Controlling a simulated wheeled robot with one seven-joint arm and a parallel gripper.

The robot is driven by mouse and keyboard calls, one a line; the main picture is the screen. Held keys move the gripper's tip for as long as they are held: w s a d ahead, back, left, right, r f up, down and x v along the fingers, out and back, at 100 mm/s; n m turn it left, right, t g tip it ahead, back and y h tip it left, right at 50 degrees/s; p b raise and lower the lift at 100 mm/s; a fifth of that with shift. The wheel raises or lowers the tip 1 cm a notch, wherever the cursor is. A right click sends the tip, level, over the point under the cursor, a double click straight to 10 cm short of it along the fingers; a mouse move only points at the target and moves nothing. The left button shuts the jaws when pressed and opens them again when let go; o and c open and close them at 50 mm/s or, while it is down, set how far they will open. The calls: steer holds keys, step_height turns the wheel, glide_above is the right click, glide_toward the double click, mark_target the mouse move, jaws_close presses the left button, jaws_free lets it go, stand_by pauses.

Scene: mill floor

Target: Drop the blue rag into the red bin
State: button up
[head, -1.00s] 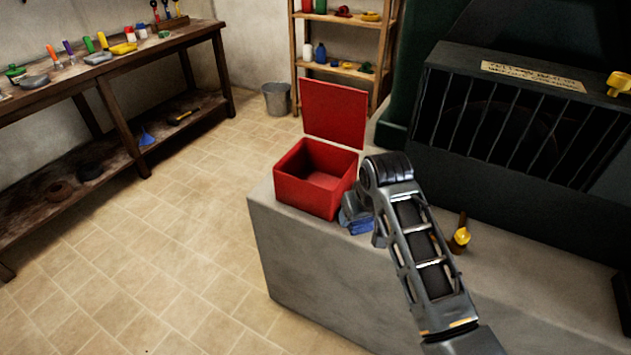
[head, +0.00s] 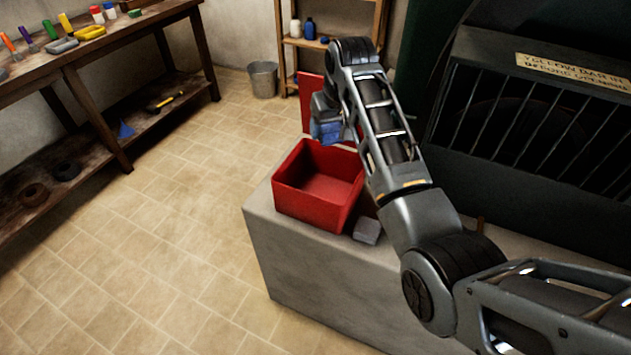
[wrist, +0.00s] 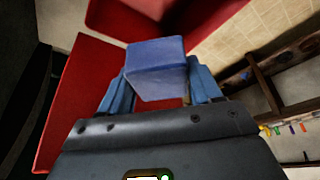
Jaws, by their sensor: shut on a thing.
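The blue rag (wrist: 157,70) is a folded block between the two fingers of my gripper (wrist: 158,88) in the wrist view. In the head view the rag (head: 327,131) hangs from my gripper (head: 325,122), raised above the plinth. The red bin (head: 308,219) stands on the plinth with its lid (head: 311,100) open upright at the back. The bin's inside shows empty. My gripper is shut on the rag, over or near the bin's back edge by the lid; the exact depth is unclear.
A grey block (head: 367,231) lies on the concrete plinth (head: 300,270) right of the bin. A dark barred machine guard (head: 530,130) stands at the right. A workbench (head: 100,60) is at the left, a bucket (head: 263,80) behind. The floor between is clear.

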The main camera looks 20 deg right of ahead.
mark_target(334, 131)
step_height(334, 131, down, 5)
steer(key=shift+f+b, duration=0.2)
steer(key=shift+b, duration=0.8)
steer(key=o, duration=1.1)
steer(key=shift+s+r, duration=0.1)
steer(key=v, duration=0.7)
steer(key=shift+s+r+b, duration=0.15)
steer(key=shift+r+b, duration=0.15)
